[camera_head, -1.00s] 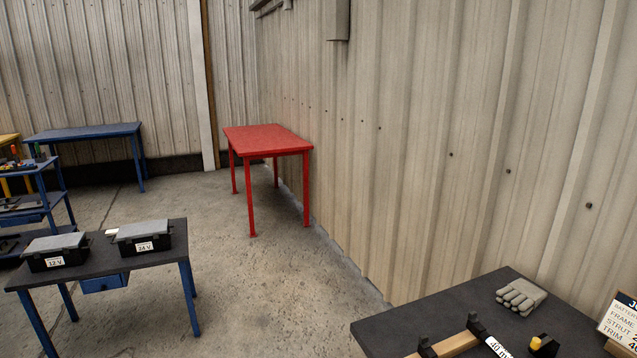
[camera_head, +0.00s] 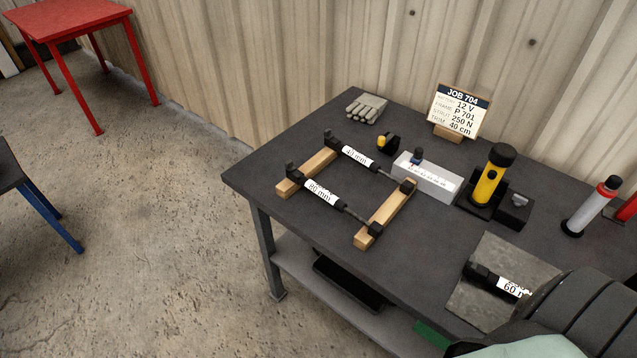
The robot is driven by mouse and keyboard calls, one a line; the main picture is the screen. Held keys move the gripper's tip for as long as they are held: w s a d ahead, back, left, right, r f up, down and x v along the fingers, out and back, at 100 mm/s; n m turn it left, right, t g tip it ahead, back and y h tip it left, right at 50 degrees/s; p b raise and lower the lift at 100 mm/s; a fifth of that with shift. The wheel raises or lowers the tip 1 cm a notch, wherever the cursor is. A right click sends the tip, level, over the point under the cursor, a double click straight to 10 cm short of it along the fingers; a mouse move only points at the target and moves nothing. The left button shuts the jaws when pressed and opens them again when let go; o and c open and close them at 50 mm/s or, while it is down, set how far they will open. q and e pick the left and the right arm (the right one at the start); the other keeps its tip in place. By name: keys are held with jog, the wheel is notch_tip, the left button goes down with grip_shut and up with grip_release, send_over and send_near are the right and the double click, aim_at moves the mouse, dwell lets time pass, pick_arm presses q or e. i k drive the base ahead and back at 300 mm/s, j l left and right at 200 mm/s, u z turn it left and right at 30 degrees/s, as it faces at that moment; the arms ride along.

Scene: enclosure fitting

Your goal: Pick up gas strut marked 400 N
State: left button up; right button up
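Two strut-like rods lie across wooden rests on the dark table. The farther rod (camera_head: 357,155) has a white label that seems to read 40 mm. The nearer rod (camera_head: 319,191) has a label that seems to read 80 mm. I see no label reading 400 N. Neither of my grippers is in view.
A dark ribbed shape covers the lower right corner. Concrete floor is open at left; a red table (camera_head: 70,22) stands beyond.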

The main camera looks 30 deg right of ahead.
aim_at(376, 230)
jog(key=i+j+z, duration=0.15)
jog(key=z, duration=0.8)
